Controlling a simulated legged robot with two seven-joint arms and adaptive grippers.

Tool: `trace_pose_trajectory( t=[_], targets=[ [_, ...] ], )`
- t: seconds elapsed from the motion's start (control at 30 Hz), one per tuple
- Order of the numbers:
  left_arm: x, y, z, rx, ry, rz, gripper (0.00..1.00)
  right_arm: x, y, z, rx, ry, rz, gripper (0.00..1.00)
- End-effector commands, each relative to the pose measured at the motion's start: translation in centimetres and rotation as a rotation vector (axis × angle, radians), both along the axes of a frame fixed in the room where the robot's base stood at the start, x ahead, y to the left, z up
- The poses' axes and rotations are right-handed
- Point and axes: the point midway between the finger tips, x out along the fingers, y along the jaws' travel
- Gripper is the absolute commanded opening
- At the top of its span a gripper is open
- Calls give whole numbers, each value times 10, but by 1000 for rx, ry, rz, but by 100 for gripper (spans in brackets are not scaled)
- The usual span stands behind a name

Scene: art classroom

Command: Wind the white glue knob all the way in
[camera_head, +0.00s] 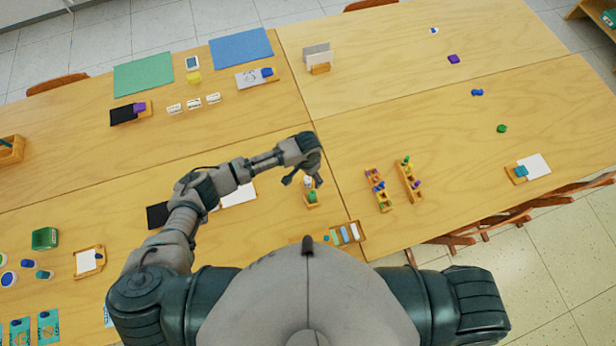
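A small white item (308,183), which looks like the white glue, stands in a small wooden holder (311,205) near the middle of the table. A green item (312,196) sits in the same holder, just in front of it. The knob itself is too small to make out. My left gripper (303,181) points down right at the white item, with its fingers apart, one on the left and one on the right. I cannot tell whether a finger touches it. My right gripper is out of view.
Two wooden racks with small coloured pieces (378,190) (409,181) stand to the right. A wooden tray of coloured sticks (347,234) lies near the front edge. A white sheet and black pad (157,215) lie under my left arm.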

Motion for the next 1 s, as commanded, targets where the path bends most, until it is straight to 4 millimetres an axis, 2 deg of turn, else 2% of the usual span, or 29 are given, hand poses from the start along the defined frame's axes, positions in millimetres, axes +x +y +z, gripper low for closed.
trace_pose_trajectory(
  t=[1.0],
  targets=[
    [-1,0,-18,-1,1,1,94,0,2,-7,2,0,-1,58]
  ],
)
